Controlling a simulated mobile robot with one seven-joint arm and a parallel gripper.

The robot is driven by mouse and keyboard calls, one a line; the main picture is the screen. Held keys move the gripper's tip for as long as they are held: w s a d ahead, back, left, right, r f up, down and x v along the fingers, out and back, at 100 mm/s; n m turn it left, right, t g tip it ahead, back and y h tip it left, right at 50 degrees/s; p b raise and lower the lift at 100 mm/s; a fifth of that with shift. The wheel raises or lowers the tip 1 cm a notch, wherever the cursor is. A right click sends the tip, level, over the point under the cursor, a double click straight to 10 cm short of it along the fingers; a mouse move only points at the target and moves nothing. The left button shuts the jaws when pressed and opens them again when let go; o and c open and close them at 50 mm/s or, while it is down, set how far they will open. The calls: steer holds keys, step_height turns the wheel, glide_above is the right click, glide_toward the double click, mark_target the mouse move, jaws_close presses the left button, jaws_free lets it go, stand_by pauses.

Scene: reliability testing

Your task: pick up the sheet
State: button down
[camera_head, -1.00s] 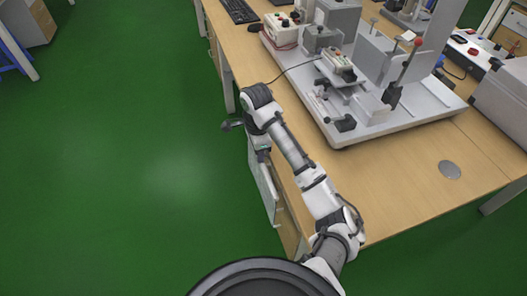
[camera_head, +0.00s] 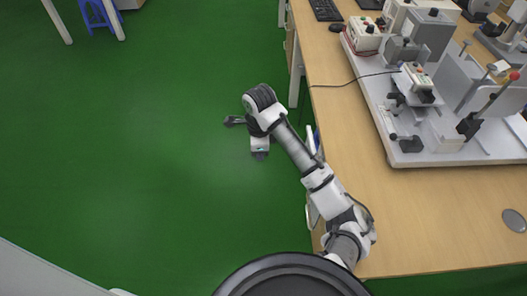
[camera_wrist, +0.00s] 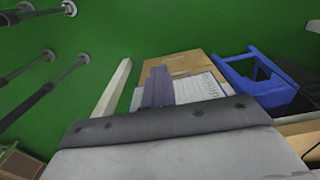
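A white printed sheet (camera_wrist: 203,86) shows in the wrist view, just beyond the dark front edge of my wrist. It lies against a brown surface (camera_wrist: 186,62), and its lower part is hidden. A grey-purple upright piece (camera_wrist: 157,87) stands beside it on the left; I cannot tell whether it is a finger of mine. In the head view my gripper (camera_head: 260,154) hangs over the green floor, left of the wooden table. Its fingers are too small there to tell open from shut. I cannot make out the sheet in the head view.
The wooden table (camera_head: 345,130) at the right carries a white test rig (camera_head: 445,150), boxes and a keyboard (camera_head: 326,9). A blue stool (camera_head: 98,12) stands at the far left; a blue frame (camera_wrist: 250,72) shows in the wrist view. Floor left of my arm is clear.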

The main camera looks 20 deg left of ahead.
steer(key=c, duration=2.1)
jaws_free()
steer(key=shift+c, duration=0.2)
steer(key=o, duration=1.7)
